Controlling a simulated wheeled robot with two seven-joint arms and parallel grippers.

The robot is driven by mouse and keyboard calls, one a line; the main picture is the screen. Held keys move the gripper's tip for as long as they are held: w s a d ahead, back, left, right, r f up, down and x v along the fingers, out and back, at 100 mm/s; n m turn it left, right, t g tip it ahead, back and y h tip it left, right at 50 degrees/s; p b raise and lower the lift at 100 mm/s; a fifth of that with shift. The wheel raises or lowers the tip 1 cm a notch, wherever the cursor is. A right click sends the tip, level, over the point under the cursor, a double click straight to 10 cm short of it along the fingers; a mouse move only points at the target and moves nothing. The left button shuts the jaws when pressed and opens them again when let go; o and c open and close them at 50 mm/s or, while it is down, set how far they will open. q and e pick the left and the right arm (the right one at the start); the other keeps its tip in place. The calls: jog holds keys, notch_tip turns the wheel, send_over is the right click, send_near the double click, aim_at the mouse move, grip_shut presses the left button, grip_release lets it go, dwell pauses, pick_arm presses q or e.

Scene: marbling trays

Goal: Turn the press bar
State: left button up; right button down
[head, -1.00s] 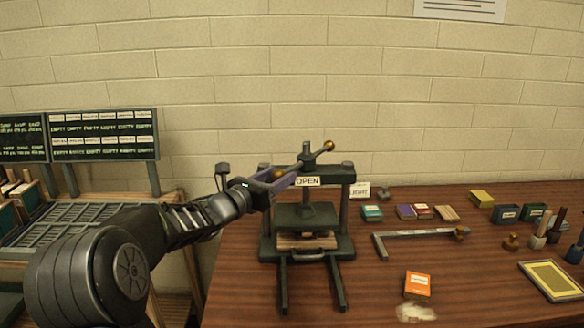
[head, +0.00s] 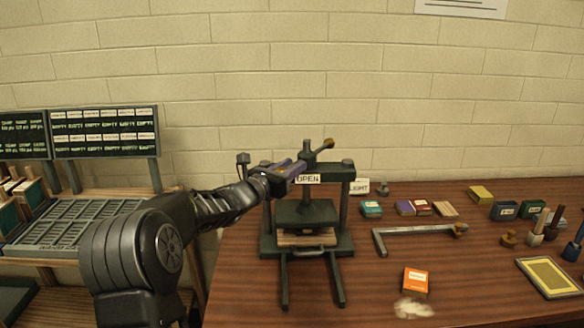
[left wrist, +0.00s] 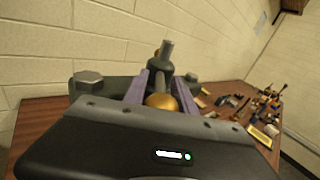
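The dark press (head: 349,205) stands at the middle of the table with an OPEN sign on its top beam. The press bar crosses the top of its screw, and one brass ball end (head: 328,143) points to the back right. The other ball end (left wrist: 160,101) sits between the purple fingers of my left gripper (left wrist: 160,86) in the left wrist view. The left gripper (head: 297,170) also shows in the head view, over the near left side of the bar, hiding that ball. The fingers look closed against the ball's sides. My right gripper is not in view.
A wooden block (head: 300,240) lies under the press plate. An L-shaped metal bar (head: 420,230), an orange box (head: 416,281) and several small boxes and tools lie to the right. A slotted rack (head: 75,235) stands at the left. The table's front middle is mostly clear.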

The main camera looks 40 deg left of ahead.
pick_arm(q)
grip_shut()
dwell(0.9)
